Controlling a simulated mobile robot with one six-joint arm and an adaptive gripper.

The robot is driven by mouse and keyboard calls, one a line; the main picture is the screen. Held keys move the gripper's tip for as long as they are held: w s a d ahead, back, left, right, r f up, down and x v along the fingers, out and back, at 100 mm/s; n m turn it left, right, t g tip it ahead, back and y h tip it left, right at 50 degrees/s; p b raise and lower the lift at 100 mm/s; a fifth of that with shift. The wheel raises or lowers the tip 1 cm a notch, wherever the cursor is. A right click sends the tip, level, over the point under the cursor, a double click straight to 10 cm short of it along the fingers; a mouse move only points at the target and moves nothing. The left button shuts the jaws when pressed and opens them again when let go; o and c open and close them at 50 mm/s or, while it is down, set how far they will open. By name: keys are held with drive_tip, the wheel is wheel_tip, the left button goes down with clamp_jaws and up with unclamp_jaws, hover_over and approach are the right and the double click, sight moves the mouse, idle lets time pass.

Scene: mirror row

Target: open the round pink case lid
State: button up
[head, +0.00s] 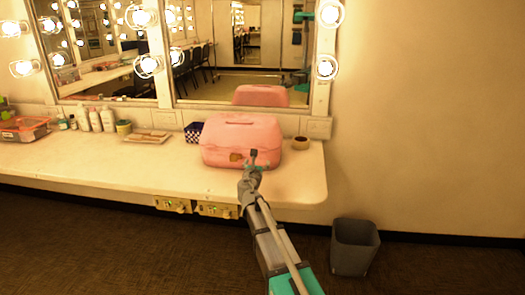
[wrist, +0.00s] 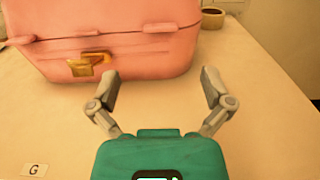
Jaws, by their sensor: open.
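The pink case (head: 218,158) stands shut near the right end of the white counter. It has rounded corners and a handle on its lid (head: 238,127). A gold clasp (head: 235,157) sits on its front, and the clasp also shows in the wrist view (wrist: 90,65). In the wrist view, the lid's lower edge (wrist: 60,38) and the case front fill the upper left, and the lid's top is cut off. My gripper (wrist: 160,76) is open and empty, in front of the case's right half. The clasp is left of its fingers. I cannot tell whether it touches the case.
Bottles (head: 95,120) and a tray (head: 148,137) stand farther left. The mirror (head: 245,50) is behind. A grey bin (head: 355,247) stands on the floor. The counter front is mostly clear.

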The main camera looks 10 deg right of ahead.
sight(261, 150)
drive_tip(key=x, duration=1)
drive_tip(key=shift+w+d, duration=0.15)
drive_tip(key=shift+w, duration=0.25)
drive_tip(key=c, duration=1.2)
drive_tip(key=shift+d, duration=0.1)
drive_tip(key=shift+c, duration=0.3)
drive_tip(key=shift+r, duration=0.1)
